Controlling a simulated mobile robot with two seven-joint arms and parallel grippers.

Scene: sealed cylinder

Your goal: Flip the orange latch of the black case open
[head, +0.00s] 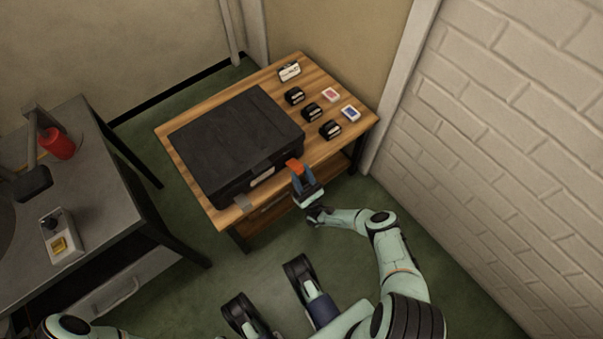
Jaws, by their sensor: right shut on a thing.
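The black case (236,138) lies closed on the wooden table (188,166). Its orange latch (294,165) is on the front side, near the right corner. My right gripper (297,172) is at the latch and shut on it, with its fingers partly covering it. Whether the latch is flipped up or down is hard to tell at this size.
Several small black boxes (312,111), a red card pack (331,94), a blue card pack (350,113) and a white label stand (289,71) are on the table's right. A grey bench with a red cylinder (58,143) stands left. A brick wall bounds the right.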

